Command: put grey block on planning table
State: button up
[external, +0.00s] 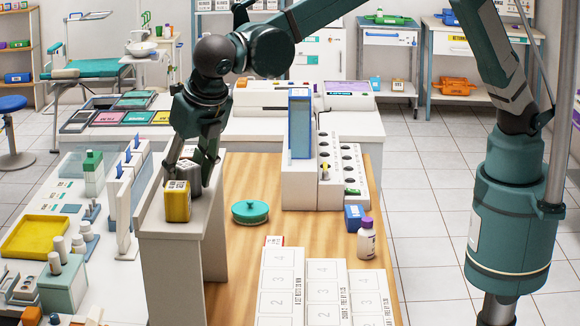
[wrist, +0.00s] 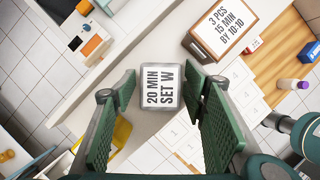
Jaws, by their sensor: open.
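A yellow block (external: 177,202) stands close to the grey block on the stand. A teal lidded dish (external: 250,211), a blue block (external: 354,217), a purple-capped bottle (external: 366,240) and a white rack (external: 330,170) are on the wood.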

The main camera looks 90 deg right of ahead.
jog(key=v, duration=1.1)
jog(key=shift+r+b, duration=0.35)
jog(key=shift+s+a, duration=0.1)
dwell(0.4)
jog(key=s+d+r+m+y, duration=0.15)
jog(key=s+d+m, duration=0.3)
jog(key=d, duration=0.55)
jog(key=s+d+r+m+t, duration=0.1)
jog(key=s+d+r+m, duration=0.25)
jog(key=s+d, duration=0.45)
jog(key=s+d+r+m+y, duration=0.1)
jog(key=s+d+r+m, duration=0.2)
jog(key=d, duration=0.9)
jog(key=s+d+f+m+t, duration=0.1)
jog(key=s+d+f+m, duration=0.3)
jog(key=s, duration=0.5)
jog(key=s+d+f+m+t, duration=0.1)
jog(key=s+d+f+m, duration=0.4)
jog(key=s+d+m, duration=0.1)
jog(key=s+d+f+m+t, duration=0.1)
jog(key=s+d+f+m, duration=0.4)
jog(key=s, duration=0.6)
jog(key=d+m, duration=0.1)
jog(key=d, duration=0.1)
jog(key=shift+s+d+f+y, duration=0.2)
jog(key=shift+s+d+y, duration=0.15)
